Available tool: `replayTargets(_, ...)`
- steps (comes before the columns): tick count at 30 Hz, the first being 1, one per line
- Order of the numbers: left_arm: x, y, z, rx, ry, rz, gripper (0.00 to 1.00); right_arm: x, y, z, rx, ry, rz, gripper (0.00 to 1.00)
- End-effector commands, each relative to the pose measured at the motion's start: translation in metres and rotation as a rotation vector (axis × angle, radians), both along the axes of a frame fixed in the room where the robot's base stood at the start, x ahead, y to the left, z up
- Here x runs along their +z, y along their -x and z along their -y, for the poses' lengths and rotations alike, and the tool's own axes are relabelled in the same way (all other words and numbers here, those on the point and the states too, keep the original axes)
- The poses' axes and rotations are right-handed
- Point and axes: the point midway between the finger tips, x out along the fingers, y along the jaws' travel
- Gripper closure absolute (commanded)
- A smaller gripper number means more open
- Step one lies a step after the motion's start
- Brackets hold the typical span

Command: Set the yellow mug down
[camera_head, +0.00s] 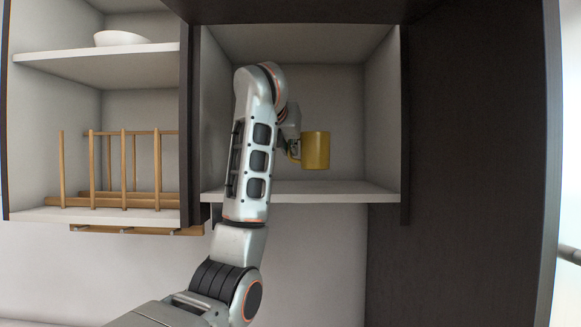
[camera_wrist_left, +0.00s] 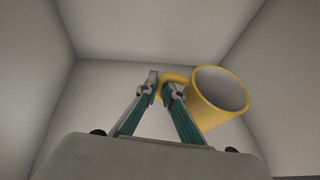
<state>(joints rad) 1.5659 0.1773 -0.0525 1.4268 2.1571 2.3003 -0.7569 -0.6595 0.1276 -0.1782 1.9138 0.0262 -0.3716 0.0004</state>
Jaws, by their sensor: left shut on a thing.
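The yellow mug (camera_head: 316,151) is inside the right-hand open cupboard, upright and a little above the shelf (camera_head: 330,190) in the head view. My left gripper (camera_head: 293,150) reaches into this cupboard from the left and is shut on the mug's handle. The gripper is mostly hidden behind my arm in the head view. In the left wrist view, the fingertips (camera_wrist_left: 164,90) meet at the handle, and the mug (camera_wrist_left: 203,103) sits to their right with its pale inside showing. My right gripper is in neither view.
A left cupboard holds a wooden dish rack (camera_head: 123,170) on its lower shelf and a white bowl (camera_head: 121,38) on its upper shelf. A dark panel (camera_head: 455,150) stands on the right. The shelf around the mug looks empty.

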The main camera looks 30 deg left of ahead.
Motion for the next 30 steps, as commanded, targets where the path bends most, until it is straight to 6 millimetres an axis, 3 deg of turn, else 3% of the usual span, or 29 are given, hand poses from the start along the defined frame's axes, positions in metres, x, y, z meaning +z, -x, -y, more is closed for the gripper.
replayTargets(9, -0.038, 0.0, -0.001, 0.001, -0.001, 0.001, 1.0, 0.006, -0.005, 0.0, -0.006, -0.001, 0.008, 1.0)
replayTargets(22, -0.044, 0.0, 0.0, -0.001, 0.001, 0.001, 1.0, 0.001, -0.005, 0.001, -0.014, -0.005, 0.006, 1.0)
replayTargets(24, -0.044, 0.0, 0.0, 0.0, 0.0, 0.0, 0.76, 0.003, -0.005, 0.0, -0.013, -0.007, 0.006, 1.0)
replayTargets(30, -0.044, 0.0, 0.0, 0.0, 0.0, 0.0, 0.76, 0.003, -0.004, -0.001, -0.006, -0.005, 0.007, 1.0)
